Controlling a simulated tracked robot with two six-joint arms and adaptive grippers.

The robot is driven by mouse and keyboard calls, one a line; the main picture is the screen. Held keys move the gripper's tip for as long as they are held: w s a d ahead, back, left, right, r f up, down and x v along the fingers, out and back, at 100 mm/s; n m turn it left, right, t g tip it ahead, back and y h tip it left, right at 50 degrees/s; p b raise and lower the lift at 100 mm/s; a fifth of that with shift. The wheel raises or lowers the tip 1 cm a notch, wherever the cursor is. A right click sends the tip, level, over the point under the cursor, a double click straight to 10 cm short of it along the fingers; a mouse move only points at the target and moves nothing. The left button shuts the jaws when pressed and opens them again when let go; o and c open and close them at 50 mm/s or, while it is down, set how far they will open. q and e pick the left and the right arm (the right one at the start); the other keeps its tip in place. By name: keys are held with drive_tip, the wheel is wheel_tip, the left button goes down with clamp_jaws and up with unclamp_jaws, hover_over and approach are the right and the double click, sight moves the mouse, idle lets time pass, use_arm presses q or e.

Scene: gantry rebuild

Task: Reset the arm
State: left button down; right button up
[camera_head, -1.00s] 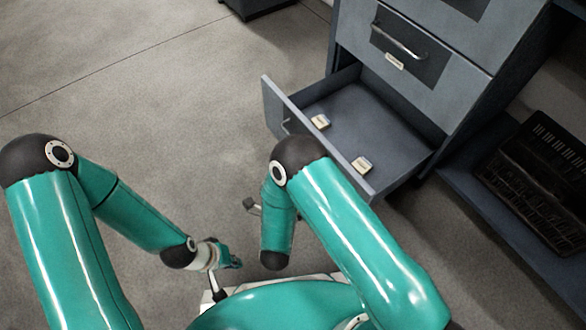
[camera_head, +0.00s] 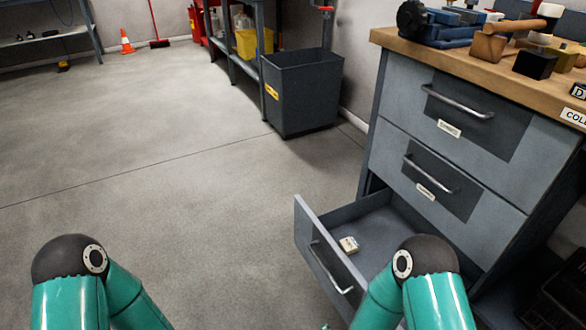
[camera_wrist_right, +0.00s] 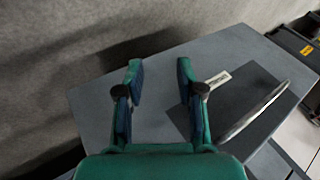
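My right gripper (camera_wrist_right: 161,72) is open and empty in the right wrist view, its two teal fingers apart. Behind them is a grey drawer front (camera_wrist_right: 98,100) with a dark panel, a white label (camera_wrist_right: 218,80) and a metal handle (camera_wrist_right: 252,112). Whether the fingers touch it I cannot tell. In the head view both my teal arms are bent at the bottom edge, and both grippers are out of that picture. My left gripper shows in neither view.
A grey cabinet (camera_head: 390,140) stands at right with its bottom drawer (camera_head: 315,222) pulled open. A small pale block (camera_head: 348,244) lies inside. Vises and tools cover the wooden top (camera_head: 455,62). A dark bin (camera_head: 303,95) stands behind. The floor at left is clear.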

drive_tip(key=s+d+r+n+g+y, duration=0.1)
drive_tip(key=s+d+n+g+y, duration=0.25)
drive_tip(key=s+n+g, duration=0.6)
drive_tip(key=s+r+t+p, duration=0.1)
drive_tip(key=s+r+p, duration=0.1)
drive_tip(key=r+p, duration=1.6)
drive_tip(key=s+a+r+t+p, duration=0.1)
drive_tip(key=s+r+t+p, duration=0.1)
drive_tip(key=r+p, duration=1.6)
drive_tip(key=shift+s+n, duration=0.15)
drive_tip(key=shift+n, duration=0.2)
